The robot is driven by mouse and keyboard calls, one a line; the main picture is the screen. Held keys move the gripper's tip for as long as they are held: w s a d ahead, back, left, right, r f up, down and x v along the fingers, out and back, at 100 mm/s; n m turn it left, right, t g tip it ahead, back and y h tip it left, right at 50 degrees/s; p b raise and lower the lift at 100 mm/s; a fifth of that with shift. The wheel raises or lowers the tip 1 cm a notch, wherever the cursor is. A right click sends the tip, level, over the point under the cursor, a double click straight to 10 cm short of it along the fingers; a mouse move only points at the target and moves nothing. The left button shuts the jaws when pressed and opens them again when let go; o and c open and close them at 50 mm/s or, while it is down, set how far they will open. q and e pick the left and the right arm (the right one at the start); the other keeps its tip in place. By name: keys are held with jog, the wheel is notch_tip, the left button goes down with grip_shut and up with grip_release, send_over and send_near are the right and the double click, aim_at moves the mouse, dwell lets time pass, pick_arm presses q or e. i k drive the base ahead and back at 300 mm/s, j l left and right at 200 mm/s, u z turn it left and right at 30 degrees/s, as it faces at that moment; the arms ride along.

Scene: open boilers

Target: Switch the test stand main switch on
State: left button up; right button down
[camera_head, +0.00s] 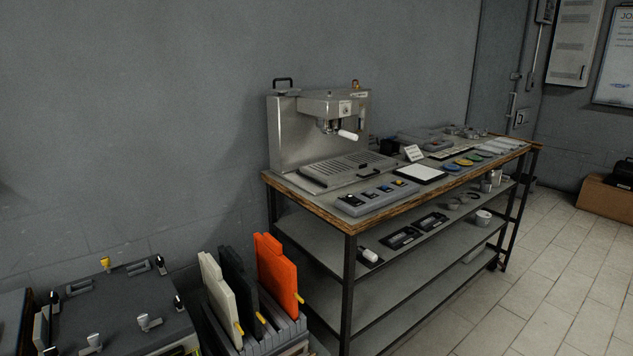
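A steel machine like an espresso test stand (289,135) stands on the left end of a wood-edged workbench (394,212). It has a black top handle, a white-handled part at its head and a slotted drip tray (350,168). A grey block (375,197) with several small dark, yellow and blue pieces lies in front of it. I cannot make out which part is the main switch, or its position. Neither of my grippers is in view.
Below the bench are shelves with small parts (402,238). At the lower left are a rack of upright white, black and orange panels (277,275) and a grey clamp-fitted top (118,313). Tiled floor (535,265) is clear on the right; a cardboard box (606,198) stands beyond.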

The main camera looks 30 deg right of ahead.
aim_at(351, 196)
jog(key=i+l, duration=0.2)
jog(key=i+l+u, duration=0.1)
jog(key=l, duration=0.35)
jog(key=i+l, duration=0.45)
jog(key=l, duration=0.2)
jog(key=u, duration=0.05)
